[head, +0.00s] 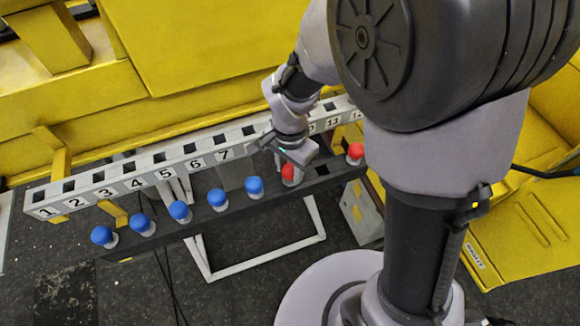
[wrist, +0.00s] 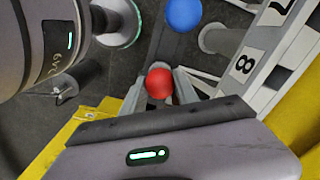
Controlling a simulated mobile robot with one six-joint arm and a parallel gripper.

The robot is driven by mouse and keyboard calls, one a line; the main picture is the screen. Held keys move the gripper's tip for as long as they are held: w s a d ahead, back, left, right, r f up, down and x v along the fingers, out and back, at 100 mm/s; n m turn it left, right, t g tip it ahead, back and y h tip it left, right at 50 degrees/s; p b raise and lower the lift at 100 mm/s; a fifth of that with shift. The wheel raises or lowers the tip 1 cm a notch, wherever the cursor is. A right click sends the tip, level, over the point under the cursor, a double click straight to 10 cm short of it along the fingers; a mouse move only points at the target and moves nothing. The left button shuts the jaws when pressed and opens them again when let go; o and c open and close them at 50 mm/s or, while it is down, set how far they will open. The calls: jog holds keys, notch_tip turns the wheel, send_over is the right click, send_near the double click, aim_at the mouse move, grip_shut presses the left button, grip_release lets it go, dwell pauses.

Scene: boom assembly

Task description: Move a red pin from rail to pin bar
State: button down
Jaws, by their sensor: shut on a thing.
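A red-topped pin (head: 288,171) is at the dark rail (head: 335,178), to the right of the row of blue pins. My gripper (head: 290,162) is shut on this pin from above and behind. In the wrist view the red ball head (wrist: 159,83) sits between the fingertips; its shaft is mostly hidden. I cannot tell for sure whether it is lifted from its hole. A second red pin (head: 355,152) stands at the rail's right end. The pale pin bar (head: 120,188) with numbered square holes runs behind the rail; my arm hides some of its numbers.
Several blue pins (head: 218,198) stand along the rail left of the held pin; one blue head (wrist: 185,14) is close by in the wrist view. Yellow machinery (head: 200,40) lies behind the pin bar. A white frame (head: 255,262) stands under the rail.

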jog(key=shift+f, duration=0.25)
jog(key=c, duration=0.9)
grip_release()
jog(key=shift+o, duration=0.2)
notch_tip(320, 180, up, 18)
jog(key=p, duration=0.4)
jog(key=shift+f, duration=0.25)
